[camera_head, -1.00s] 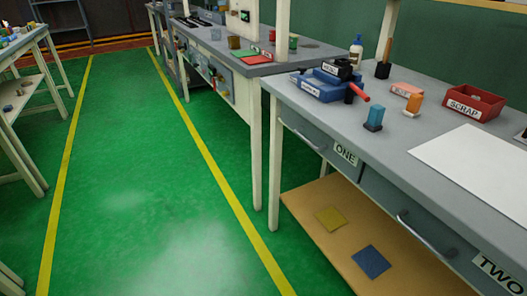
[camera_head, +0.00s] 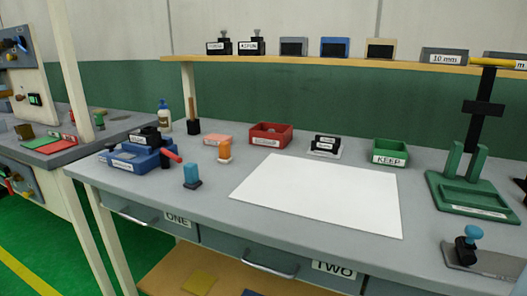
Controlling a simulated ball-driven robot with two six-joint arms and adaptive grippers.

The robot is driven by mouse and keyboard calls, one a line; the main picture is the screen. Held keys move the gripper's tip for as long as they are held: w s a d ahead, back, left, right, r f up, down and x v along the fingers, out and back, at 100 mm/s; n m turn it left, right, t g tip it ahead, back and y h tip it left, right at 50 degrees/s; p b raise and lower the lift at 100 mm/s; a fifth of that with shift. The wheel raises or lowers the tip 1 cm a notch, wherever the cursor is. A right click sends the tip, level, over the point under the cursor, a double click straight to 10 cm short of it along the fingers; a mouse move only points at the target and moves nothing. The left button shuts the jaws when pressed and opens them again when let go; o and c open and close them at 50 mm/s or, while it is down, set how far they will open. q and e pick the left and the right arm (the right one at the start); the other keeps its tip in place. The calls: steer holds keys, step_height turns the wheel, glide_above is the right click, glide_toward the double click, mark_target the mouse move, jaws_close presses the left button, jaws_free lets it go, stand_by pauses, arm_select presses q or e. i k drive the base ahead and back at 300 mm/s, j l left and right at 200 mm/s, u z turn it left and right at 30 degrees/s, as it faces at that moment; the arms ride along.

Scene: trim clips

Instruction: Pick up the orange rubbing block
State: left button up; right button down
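The orange block (camera_head: 224,150) stands upright on a pale base on the grey bench, left of the white sheet. A blue piece (camera_head: 191,173) of similar shape on a dark base stands in front of it to the left. A flat salmon-pink labelled block (camera_head: 217,140) lies just behind the orange one. Neither of my grippers shows in the head view.
The white sheet (camera_head: 320,195) covers the bench's middle. A red bin (camera_head: 271,134), a green KEEP bin (camera_head: 390,153) and a blue tray (camera_head: 128,158) with a red-handled tool stand around. A green stand (camera_head: 470,190) is at right.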

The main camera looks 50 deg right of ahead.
mark_target(224, 147)
steer(key=z, duration=1.3)
